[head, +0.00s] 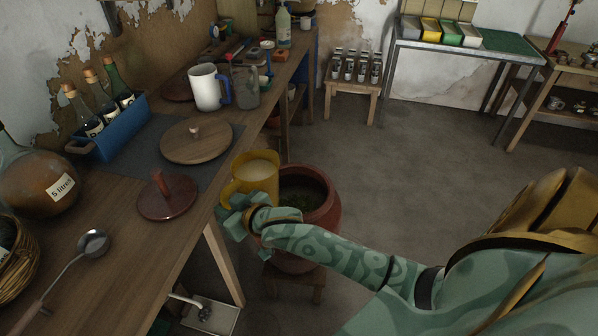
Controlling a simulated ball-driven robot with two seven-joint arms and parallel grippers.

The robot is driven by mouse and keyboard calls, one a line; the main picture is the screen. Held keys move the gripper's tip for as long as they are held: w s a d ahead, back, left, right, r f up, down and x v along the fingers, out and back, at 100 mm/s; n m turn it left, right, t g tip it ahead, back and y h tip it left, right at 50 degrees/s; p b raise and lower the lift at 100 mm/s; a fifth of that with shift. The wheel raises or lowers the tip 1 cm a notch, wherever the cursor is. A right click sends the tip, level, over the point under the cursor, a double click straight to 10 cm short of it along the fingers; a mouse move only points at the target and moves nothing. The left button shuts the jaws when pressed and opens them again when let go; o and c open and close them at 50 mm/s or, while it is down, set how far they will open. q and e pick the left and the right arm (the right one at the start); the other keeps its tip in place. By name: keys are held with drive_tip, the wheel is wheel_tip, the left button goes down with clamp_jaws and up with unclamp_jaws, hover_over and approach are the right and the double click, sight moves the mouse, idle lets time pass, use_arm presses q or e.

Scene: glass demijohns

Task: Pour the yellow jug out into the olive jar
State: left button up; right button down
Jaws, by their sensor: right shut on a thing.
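The yellow jug (254,184) is near the middle of the head view, just off the table's right edge. It looks upright or nearly so, and a pale cream content shows inside its mouth. My right gripper (238,208) is shut on the jug at its lower left side; the exact grip is partly hidden by the hand. The olive jar (327,220) is a wide reddish-brown pot with dark green contents, standing on a low wooden stool (318,286). The jug is at the jar's left rim in the picture; how far above it I cannot tell. My left gripper is not in view.
On the wooden table (120,265) are a dark red lid (168,200), a wooden lid (196,142), a white mug (204,88), a blue bottle crate (112,132), a demijohn (30,190) and a ladle (92,243). The floor (420,140) right of the jar is clear.

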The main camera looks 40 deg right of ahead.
drive_tip(key=w+d+f+n+y, duration=0.1)
drive_tip(key=f, duration=0.5)
drive_tip(key=d+f+n, duration=0.1)
drive_tip(key=d+f, duration=0.1)
drive_tip(key=f, duration=0.3)
drive_tip(key=shift+w+d+f+y, duration=0.25)
drive_tip(key=shift+w+f+y, duration=0.1)
drive_tip(key=shift+y, duration=0.05)
